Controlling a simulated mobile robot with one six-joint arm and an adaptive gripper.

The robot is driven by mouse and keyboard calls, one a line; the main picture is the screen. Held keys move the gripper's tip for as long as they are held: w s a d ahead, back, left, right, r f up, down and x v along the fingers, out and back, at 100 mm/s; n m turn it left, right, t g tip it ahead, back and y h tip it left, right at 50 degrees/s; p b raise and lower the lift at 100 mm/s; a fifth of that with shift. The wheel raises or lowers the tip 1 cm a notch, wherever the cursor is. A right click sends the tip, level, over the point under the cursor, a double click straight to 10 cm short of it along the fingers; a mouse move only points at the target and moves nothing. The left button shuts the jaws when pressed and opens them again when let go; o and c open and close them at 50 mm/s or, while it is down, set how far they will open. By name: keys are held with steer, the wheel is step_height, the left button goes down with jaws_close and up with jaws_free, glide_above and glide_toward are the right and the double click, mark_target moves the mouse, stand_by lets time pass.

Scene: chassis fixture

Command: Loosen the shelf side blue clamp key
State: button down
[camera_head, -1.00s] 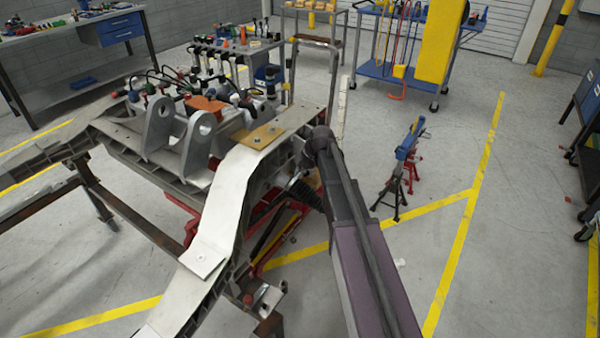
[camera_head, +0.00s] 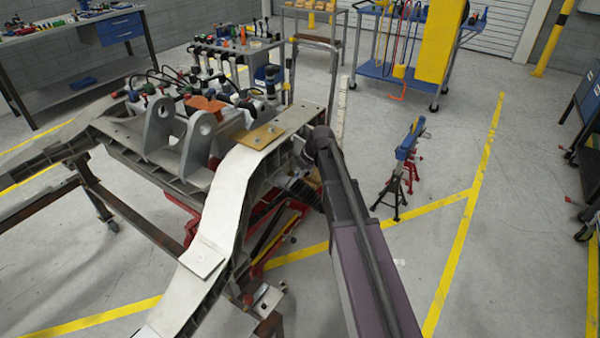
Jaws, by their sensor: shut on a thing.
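The grey chassis (camera_head: 222,205) stands on a dark frame in the left and middle of the head view. My arm (camera_head: 350,220) reaches from the bottom edge up to the chassis's right side, its bend close to the metal rail. My gripper does not show; it is hidden below or behind my arm and the chassis side. I cannot make out the blue clamp key. A small blue part (camera_head: 267,74) shows at the far end of the chassis, but I cannot tell whether it belongs to a clamp.
A blue-topped stand (camera_head: 408,143) with red and black legs is right of my arm. A blue cart (camera_head: 390,72) and a yellow upright panel (camera_head: 440,40) stand at the back. A workbench (camera_head: 85,88) is at the back left. The floor at right is mostly clear.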

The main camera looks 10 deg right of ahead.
steer(key=c, duration=0.8)
jaws_free()
steer(key=shift+m, duration=0.5)
